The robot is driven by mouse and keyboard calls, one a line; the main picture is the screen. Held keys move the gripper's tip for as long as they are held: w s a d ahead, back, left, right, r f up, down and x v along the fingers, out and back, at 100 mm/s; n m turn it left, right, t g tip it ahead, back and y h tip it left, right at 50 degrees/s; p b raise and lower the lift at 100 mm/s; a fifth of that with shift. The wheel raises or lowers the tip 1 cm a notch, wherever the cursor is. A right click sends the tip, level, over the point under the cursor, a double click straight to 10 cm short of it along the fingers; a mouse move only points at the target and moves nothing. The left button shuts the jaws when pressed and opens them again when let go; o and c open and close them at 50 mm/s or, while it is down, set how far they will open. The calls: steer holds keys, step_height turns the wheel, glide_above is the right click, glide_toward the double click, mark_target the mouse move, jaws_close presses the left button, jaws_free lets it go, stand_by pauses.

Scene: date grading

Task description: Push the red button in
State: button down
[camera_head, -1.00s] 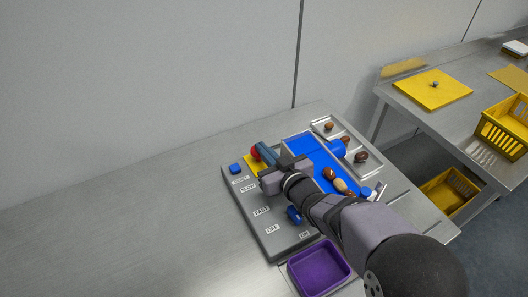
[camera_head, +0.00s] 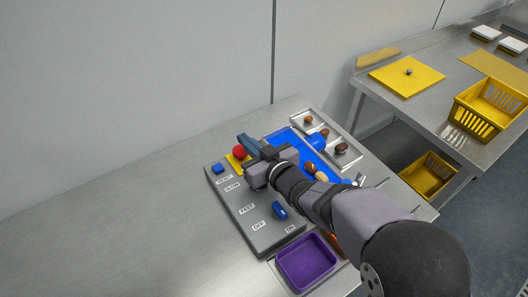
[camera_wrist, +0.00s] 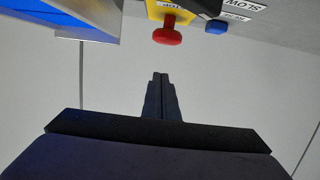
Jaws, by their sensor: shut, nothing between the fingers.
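The red button (camera_head: 239,151) is a round mushroom head on a yellow plate (camera_head: 235,163) at the far end of the grey control panel (camera_head: 237,198). In the wrist view the red button (camera_wrist: 168,35) stands out from the yellow plate on a visible stem. Part of the word STOP shows on the plate. My gripper (camera_head: 243,138) is shut and empty, close beside the button, up and right of it in the head view. In the wrist view my gripper's fingertips (camera_wrist: 160,76) point toward the button with a gap seen between them.
A blue RESET button (camera_head: 218,168) sits beside the yellow plate. A blue knob (camera_head: 279,209) is near the ON and OFF labels. A blue belt (camera_head: 283,137), metal trays with dates and a purple bin (camera_head: 306,262) lie right of the panel. Bare table extends left.

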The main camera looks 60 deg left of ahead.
steer(key=b+v, duration=0.2)
steer(key=v, duration=0.7)
stand_by(0.4)
